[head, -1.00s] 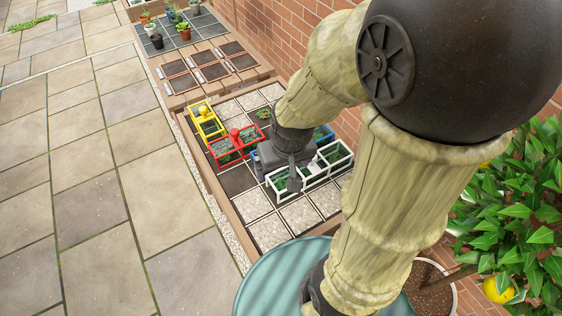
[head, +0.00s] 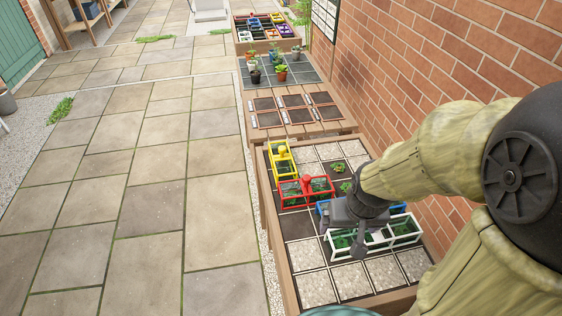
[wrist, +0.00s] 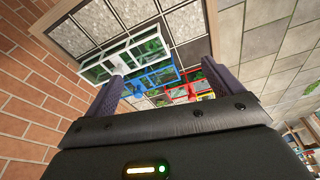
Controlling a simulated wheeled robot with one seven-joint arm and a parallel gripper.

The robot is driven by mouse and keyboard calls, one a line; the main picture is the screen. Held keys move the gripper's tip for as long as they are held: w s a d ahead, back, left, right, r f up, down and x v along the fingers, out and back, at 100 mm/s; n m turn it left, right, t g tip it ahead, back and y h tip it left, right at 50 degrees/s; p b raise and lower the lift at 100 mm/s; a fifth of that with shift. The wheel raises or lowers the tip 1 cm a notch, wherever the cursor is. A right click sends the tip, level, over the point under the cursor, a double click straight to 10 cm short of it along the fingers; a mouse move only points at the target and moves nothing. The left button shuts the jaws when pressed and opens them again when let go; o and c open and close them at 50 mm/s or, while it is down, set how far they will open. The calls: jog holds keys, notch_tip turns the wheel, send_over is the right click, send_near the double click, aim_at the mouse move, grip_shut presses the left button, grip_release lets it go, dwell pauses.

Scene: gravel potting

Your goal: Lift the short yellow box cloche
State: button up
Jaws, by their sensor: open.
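The yellow box cloche (head: 282,166) is an open yellow frame with a round knob on top. It stands at the left side of the gridded bed in the head view, behind the red cloche (head: 307,190). My gripper (head: 342,236) is open and empty, to the right of and nearer than the yellow cloche, by the white cloche (head: 376,238) and the blue cloche (head: 324,207). The gripper partly hides the blue one. In the wrist view, the open fingers (wrist: 165,42) have the white and blue cloches between or near them; the yellow one is hard to make out there.
The bed's wooden rim (head: 277,244) borders the paving. A brick wall (head: 470,75) closes the right side. Beyond the bed are a wooden deck with dark panels (head: 293,99), potted plants (head: 281,73) and a crate of coloured items (head: 263,27). The paving at left is clear.

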jog(key=shift+r+p, duration=0.3)
jog(key=shift+p, duration=0.05)
jog(key=c, duration=0.5)
jog(key=p+v, duration=0.2)
jog(key=shift+w+r+p, duration=0.2)
jog(key=shift+r+p, duration=0.1)
jog(key=shift+r, duration=0.1)
jog(key=c, duration=0.4)
jog(key=shift+f, duration=0.2)
